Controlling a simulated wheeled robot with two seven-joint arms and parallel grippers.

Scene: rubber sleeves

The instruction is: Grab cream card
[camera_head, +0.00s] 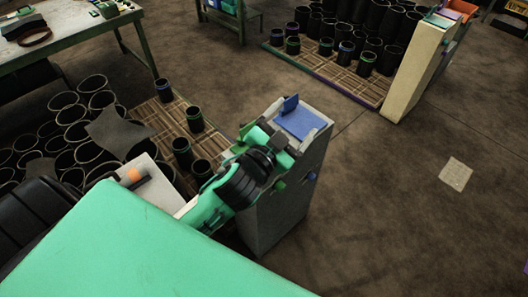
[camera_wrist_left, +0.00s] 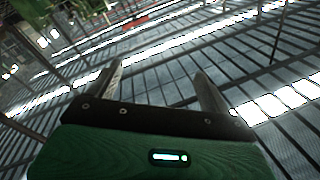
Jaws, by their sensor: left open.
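My left gripper (camera_head: 264,136) is at the top of a grey pedestal (camera_head: 292,190), just left of a blue card-like piece (camera_head: 300,122) on it. In the left wrist view its two fingers (camera_wrist_left: 158,78) stand apart with nothing between them, facing the ceiling. I cannot clearly make out a cream card on the pedestal; the gripper and wrist hide part of its top. A flat pale cream-grey square (camera_head: 455,173) lies on the floor at the right; I cannot tell if it is a card. My right gripper is not in view.
A pallet (camera_head: 163,122) with black sleeves stands behind the arm at left. Another loaded pallet (camera_head: 325,76) is at the back, beside a cream pedestal (camera_head: 415,65) with coloured pieces on top. A workbench (camera_head: 75,30) is at upper left. The floor at right is mostly clear.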

